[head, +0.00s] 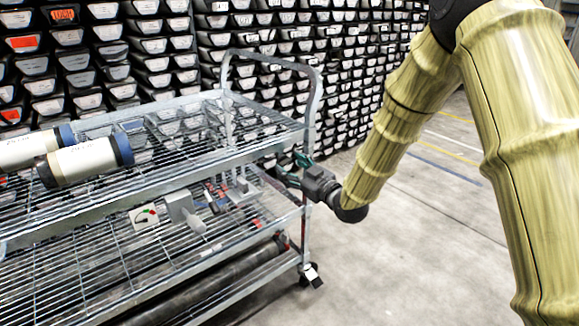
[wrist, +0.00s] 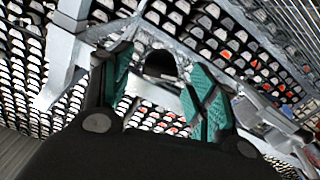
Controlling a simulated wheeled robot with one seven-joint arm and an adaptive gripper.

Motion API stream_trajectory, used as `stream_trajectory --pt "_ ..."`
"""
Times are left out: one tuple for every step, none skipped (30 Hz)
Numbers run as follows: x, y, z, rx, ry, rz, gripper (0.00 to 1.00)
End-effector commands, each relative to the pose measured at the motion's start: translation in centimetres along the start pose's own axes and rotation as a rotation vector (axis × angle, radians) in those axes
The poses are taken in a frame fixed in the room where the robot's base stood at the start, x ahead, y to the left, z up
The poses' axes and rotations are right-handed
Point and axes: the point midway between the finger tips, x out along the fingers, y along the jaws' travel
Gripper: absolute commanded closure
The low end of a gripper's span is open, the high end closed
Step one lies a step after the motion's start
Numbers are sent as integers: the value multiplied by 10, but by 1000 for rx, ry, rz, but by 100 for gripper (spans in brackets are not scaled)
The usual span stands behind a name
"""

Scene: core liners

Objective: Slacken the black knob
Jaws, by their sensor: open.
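A dark rounded piece, apparently the black knob (wrist: 160,64), shows in the wrist view between the two teal fingers of my gripper (wrist: 163,84). Grey metal surrounds it. The fingers stand apart on either side of it, and a gap shows at each side; I see no clear contact. In the head view my gripper (head: 288,170) is open at the right end of the wire cart, by the corner post and between the upper and middle shelves. The knob cannot be made out there.
The wire cart (head: 150,190) carries white cylinders with blue ends (head: 88,160) on its upper shelf. Below are a grey bracket (head: 184,211) and a small panel with coloured buttons (head: 145,216). Racks of trays (head: 350,70) stand behind. Floor right of the cart is clear.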

Motion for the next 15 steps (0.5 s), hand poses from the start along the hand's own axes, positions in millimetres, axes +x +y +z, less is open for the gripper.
stream_trajectory --pt "-8 1 0 1 -1 2 41" --pt "-13 1 0 1 -1 2 41" --pt "-20 1 0 1 0 2 41" --pt "-26 1 0 1 -1 1 41" --pt "-32 0 0 1 -1 1 41" --pt "-39 0 0 1 0 1 41" --pt "-45 0 0 2 0 1 41" --pt "-51 0 0 1 0 1 41" --pt "-58 0 0 2 -1 2 41" --pt "-63 1 0 2 -1 2 41" --pt "-68 1 0 1 0 1 41" --pt "-74 0 0 1 0 1 41" --pt "-79 0 0 1 0 0 41" --pt "-82 0 0 1 0 1 41" --pt "-87 0 0 1 -1 1 41"
